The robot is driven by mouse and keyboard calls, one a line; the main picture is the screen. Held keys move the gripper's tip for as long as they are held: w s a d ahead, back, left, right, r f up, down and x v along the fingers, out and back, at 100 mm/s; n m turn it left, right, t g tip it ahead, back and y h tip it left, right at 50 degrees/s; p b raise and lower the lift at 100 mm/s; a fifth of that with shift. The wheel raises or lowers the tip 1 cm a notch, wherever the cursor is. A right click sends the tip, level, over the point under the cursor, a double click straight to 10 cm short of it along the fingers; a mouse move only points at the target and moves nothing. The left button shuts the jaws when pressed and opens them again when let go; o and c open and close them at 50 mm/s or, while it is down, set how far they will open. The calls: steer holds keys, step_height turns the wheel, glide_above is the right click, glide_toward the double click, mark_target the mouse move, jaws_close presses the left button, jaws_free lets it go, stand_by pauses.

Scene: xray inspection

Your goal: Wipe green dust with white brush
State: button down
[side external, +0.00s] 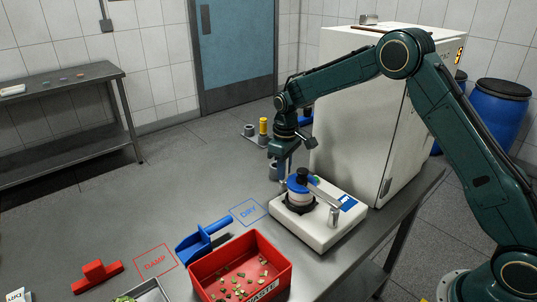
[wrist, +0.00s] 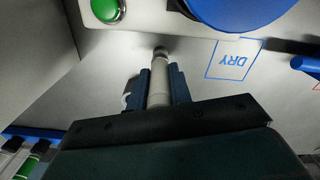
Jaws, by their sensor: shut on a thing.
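My gripper (wrist: 158,85) points down beside the white machine (side external: 322,232) with the blue ring; it also shows in the side view (side external: 283,160). Its jaws are shut on a pale cylindrical handle (wrist: 159,78), which looks like that of the white brush. No bristles can be made out. The green dust cannot be picked out for sure. Green bits lie in the red waste bin (side external: 218,289), and some green shows in a grey tray (side external: 150,290) at the front edge.
The table has a blue outline marked DRY (side external: 248,212) and a red one marked DAMP (side external: 155,261). A blue dustpan (side external: 203,239) and a red tool (side external: 97,276) lie near them. A large white cabinet (side external: 365,110) stands behind the machine.

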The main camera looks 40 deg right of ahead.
steer(key=shift+d, duration=0.25)
steer(key=shift+d, duration=0.8)
steer(key=shift+d, duration=0.2)
steer(key=shift+d, duration=0.95)
steer(key=shift+a, duration=0.15)
steer(key=shift+a, duration=1)
steer(key=shift+a, duration=0.2)
steer(key=shift+a, duration=0.9)
